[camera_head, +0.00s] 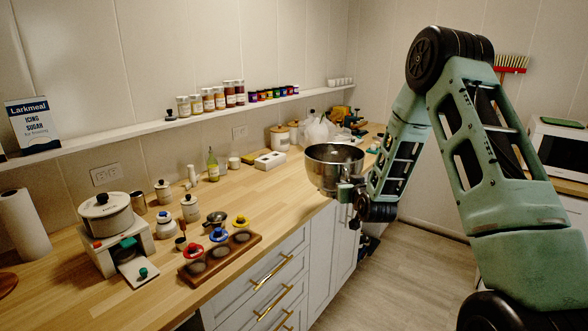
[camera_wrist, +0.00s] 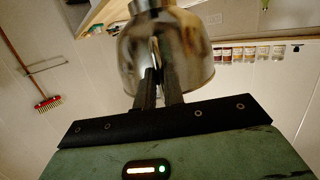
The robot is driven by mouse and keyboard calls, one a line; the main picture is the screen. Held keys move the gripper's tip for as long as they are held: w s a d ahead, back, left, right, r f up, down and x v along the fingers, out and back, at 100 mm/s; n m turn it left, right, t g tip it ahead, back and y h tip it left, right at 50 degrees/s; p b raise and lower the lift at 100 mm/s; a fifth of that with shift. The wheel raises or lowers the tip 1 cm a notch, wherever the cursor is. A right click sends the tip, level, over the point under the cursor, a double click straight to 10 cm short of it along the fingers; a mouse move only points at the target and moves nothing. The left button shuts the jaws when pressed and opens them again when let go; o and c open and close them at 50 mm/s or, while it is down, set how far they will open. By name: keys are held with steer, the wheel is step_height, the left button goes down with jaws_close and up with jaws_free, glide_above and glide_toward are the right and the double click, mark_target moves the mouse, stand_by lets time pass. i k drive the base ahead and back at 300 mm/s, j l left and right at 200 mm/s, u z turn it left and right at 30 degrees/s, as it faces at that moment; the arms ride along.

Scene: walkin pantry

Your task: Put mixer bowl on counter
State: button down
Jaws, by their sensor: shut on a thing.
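The mixer bowl (camera_head: 334,167) is a shiny steel bowl, held upright in the head view at the front edge of the wooden counter (camera_head: 285,186). My gripper (camera_head: 346,190) is shut on the bowl's near right side. In the wrist view, the bowl (camera_wrist: 190,50) fills the upper middle, and my gripper's two dark fingers (camera_wrist: 160,85) close together against it. The bowl overlaps the counter edge in the picture; I cannot tell whether its base touches the counter.
A wooden tray (camera_head: 246,240) with round inserts, a pot (camera_head: 106,214) on a stand and several small jars crowd the left of the counter. Bare wood lies left of the bowl. A wall shelf (camera_head: 150,131) holds jars.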

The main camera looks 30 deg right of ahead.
mark_target(289, 182)
steer(key=i, duration=1.15)
